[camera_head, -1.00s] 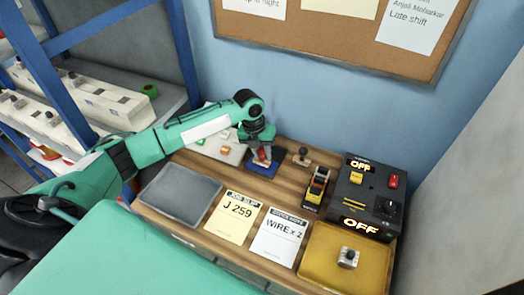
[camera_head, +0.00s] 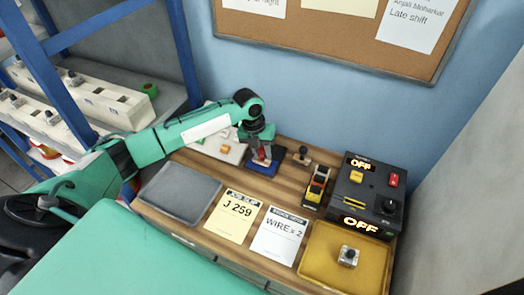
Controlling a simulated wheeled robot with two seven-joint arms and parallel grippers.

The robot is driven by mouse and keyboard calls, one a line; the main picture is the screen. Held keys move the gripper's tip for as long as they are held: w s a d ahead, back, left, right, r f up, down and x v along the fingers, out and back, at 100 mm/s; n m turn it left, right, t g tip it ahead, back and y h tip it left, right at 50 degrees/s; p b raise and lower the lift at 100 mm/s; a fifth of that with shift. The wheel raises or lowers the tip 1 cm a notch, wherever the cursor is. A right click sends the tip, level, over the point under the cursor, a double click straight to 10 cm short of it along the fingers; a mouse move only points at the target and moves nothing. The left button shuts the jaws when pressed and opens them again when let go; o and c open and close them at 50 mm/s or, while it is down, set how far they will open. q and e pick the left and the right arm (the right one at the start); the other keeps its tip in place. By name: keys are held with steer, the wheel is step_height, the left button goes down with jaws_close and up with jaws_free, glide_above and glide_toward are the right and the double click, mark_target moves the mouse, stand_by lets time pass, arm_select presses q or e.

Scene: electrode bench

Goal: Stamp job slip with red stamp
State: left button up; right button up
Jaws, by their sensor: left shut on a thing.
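The job slip (camera_head: 235,215), a pale yellow sheet reading "J 259", lies flat on the wooden bench, left of the middle. My left gripper (camera_head: 263,152) points down at the back of the bench and is shut on the red stamp (camera_head: 261,157), which is mostly hidden by the fingers. The stamp is at the dark blue pad (camera_head: 268,169), behind the slip; I cannot tell if it touches the pad. My right gripper is not in view.
A white sheet "WIRE x 2" (camera_head: 279,236) lies right of the slip. A grey tray (camera_head: 180,194) is on the left and a yellow tray (camera_head: 325,267) at front right. Another stamp (camera_head: 302,156), a yellow-black tool (camera_head: 317,184) and a control box (camera_head: 364,192) stand at the right.

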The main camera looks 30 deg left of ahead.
arm_select(q)
steer(key=shift+f, duration=0.35)
steer(key=shift+s+f, duration=0.1)
stand_by(1.4)
steer(key=p+v, duration=0.3)
steer(key=d+p+v, duration=0.1)
steer(key=p+v, duration=0.1)
steer(key=v, duration=0.2)
steer(key=shift+w+d+p, duration=0.25)
steer(key=shift+w+p, duration=0.05)
steer(key=shift+p, duration=0.1)
steer(key=shift+d, duration=0.1)
